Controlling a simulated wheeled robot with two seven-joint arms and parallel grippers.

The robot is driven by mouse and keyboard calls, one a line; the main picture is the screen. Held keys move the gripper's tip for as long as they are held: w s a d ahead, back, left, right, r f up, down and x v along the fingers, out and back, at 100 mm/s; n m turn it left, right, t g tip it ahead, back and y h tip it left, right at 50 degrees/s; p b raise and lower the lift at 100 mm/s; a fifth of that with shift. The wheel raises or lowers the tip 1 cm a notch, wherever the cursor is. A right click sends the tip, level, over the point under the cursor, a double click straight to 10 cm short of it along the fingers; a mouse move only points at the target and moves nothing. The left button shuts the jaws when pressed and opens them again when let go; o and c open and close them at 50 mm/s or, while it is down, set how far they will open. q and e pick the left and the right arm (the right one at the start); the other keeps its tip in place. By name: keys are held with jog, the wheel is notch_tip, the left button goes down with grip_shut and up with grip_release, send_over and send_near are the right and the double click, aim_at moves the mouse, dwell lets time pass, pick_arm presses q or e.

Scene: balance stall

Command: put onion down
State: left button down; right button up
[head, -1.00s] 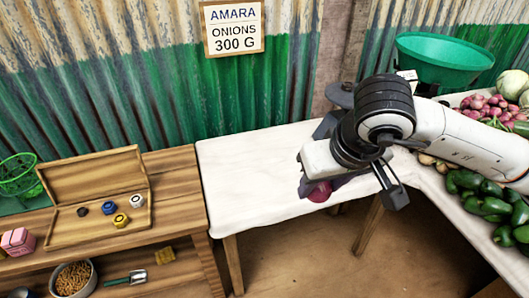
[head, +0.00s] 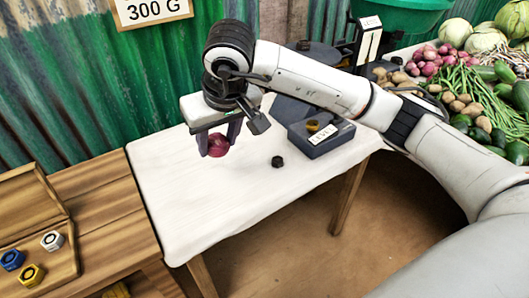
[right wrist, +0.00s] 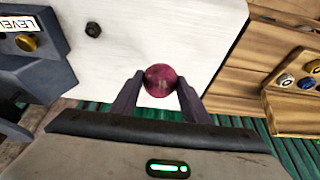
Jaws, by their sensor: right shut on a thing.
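A red onion (head: 217,145) is held between the fingers of my right gripper (head: 218,142), over the white-topped table (head: 185,190). The onion also shows in the right wrist view (right wrist: 160,80), between the two dark fingertips (right wrist: 160,84). I cannot tell whether the onion touches the tabletop. A grey balance (head: 318,138) with a "LEVEL" label and a brass piece stands to the right, partly hidden by my right arm. A small black weight (head: 277,161) sits on the cloth in front of it. My left gripper is not in view.
A wooden box (head: 40,262) with blue, white and yellow weights stands on the wooden bench (head: 105,215) at left. Onions (head: 430,60), potatoes, beans and cabbages lie at right. The white table's front left is clear.

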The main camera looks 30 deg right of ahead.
jog(key=b+x, duration=0.1)
jog(key=x, duration=0.1)
jog(key=b+x, duration=0.1)
jog(key=x, duration=0.1)
jog(key=shift+w+a+r, duration=0.15)
jog(key=shift+a, duration=0.25)
jog(key=shift+w+f, duration=0.2)
jog(key=shift+f, duration=0.15)
send_near(216, 185)
jog(key=x, duration=0.5)
jog(key=shift+w+a+f+b, duration=0.1)
jog(key=shift+w+b, duration=0.05)
jog(key=shift+b, duration=0.25)
jog(key=shift+f, duration=0.25)
jog(key=o, duration=1.1)
jog(key=shift+r, duration=0.1)
